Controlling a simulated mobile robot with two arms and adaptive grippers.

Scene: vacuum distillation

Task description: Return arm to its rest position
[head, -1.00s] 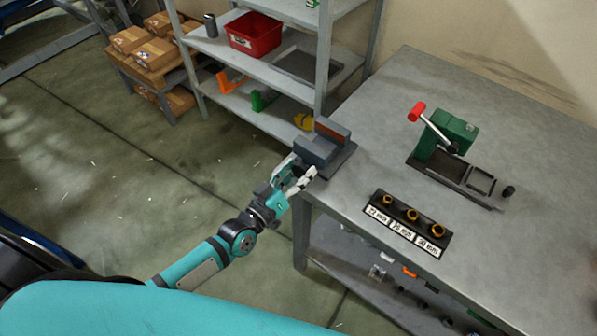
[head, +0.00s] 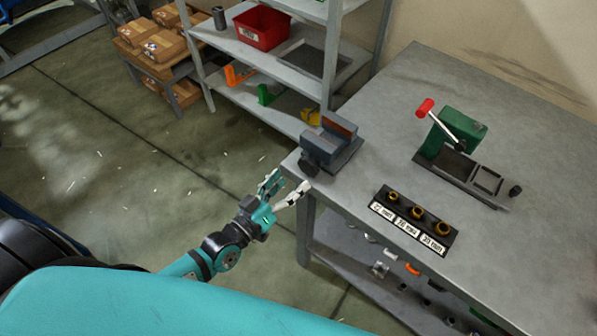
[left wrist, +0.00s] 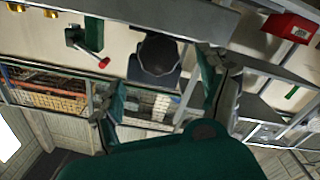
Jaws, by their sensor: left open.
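My left gripper (head: 290,182) is open and empty in the head view. It is over the floor just off the table's left corner, near the blue-grey vise (head: 333,152) but apart from it. The vise stands on the corner of the grey table (head: 340,196). In the left wrist view the open fingers frame the view, and the dark vise (left wrist: 160,55) shows upside down between and beyond them. My right gripper is not in view.
On the table are a green press (head: 460,130) with a red-tipped lever and a black rack (head: 410,222) with three brass rings. A shelf behind holds a red bin (head: 262,27). Cardboard boxes (head: 160,45) stand at back left. The floor left of the table is clear.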

